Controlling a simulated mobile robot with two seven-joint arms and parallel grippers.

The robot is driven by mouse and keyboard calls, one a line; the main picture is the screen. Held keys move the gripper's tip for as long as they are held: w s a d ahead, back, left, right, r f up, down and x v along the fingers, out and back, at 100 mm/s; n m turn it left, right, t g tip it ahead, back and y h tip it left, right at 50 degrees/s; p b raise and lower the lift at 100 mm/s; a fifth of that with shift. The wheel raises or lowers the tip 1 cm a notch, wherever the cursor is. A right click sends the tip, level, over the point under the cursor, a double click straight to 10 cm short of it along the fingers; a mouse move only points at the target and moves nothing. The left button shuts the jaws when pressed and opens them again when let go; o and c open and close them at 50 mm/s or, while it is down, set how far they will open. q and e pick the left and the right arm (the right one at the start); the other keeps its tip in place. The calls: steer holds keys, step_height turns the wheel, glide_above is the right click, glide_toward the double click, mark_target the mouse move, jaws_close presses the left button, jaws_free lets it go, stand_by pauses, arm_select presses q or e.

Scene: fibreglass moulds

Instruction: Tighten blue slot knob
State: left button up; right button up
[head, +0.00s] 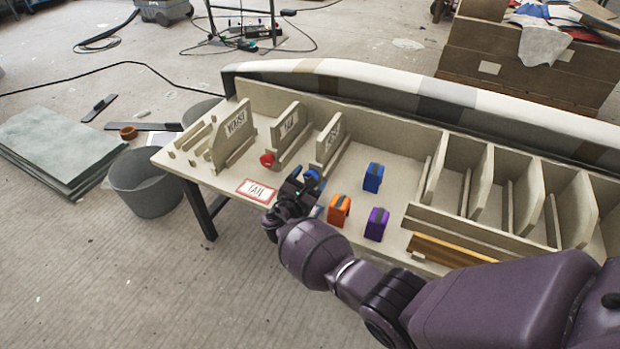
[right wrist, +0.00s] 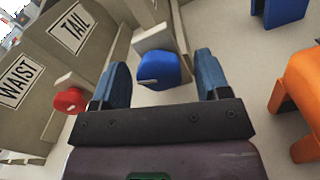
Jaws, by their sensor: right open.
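The blue slot knob (right wrist: 157,70) sits at the front end of a slot divider in the right wrist view, with a small pale mark on its face. In the head view the knob (head: 313,173) shows just beyond my right gripper (head: 300,185) and is partly hidden by it. My right gripper is open. In the wrist view its two blue-grey fingers (right wrist: 162,75) stand on either side of the knob, with visible gaps on both sides; I cannot tell whether they reach around it in depth. My left gripper is not in view.
A red knob (head: 267,160) sits on the neighbouring slot to the left. Blue (head: 373,178), orange (head: 339,210) and purple (head: 376,224) clamp-like blocks stand on the table to the right. A TAIL card (head: 257,190) lies at the front edge. Upright labelled panels (head: 234,130) stand behind.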

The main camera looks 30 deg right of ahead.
steer(key=p+v, duration=0.1)
steer(key=v, duration=0.8)
steer(key=shift+a+r+p, duration=0.15)
steer(key=shift+p, duration=0.2)
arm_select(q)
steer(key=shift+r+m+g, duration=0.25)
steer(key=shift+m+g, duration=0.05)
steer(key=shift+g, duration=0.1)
arm_select(e)
steer(key=shift+s+a, duration=0.4)
steer(key=shift+s, duration=0.05)
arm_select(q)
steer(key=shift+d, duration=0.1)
